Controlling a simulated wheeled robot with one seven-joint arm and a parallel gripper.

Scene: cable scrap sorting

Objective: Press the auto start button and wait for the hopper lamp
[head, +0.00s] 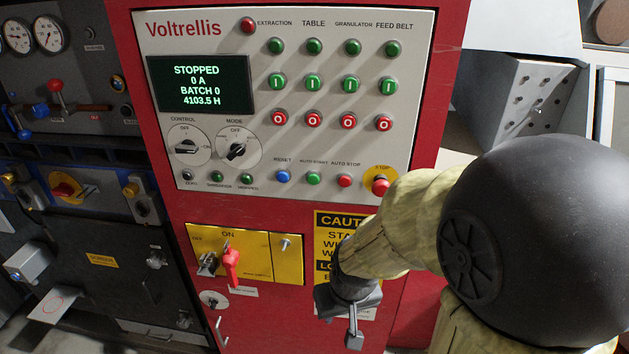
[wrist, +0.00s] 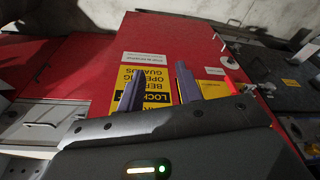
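The green auto start button (head: 313,178) sits in the lower row of the grey control panel (head: 290,225), between the blue reset button (head: 283,177) and the red auto stop button (head: 345,181). Nothing touches it. The display (head: 202,84) reads STOPPED, 0 A, BATCH 0, 4103.5 H. Two small green lamps (head: 217,176) (head: 245,178) sit at the panel's lower left; their labels are too small to tell which is the hopper lamp. My gripper (head: 355,338) is below the panel, in front of the caution sign. In the wrist view its two fingers (wrist: 158,82) stand apart, nothing between them.
A red stop button (head: 380,186) on a yellow plate is close to my forearm. A yellow switch plate (head: 290,272) with a red handle (head: 231,263) is left of my gripper. The caution sign (wrist: 131,76) also shows in the wrist view. The panel front is clear.

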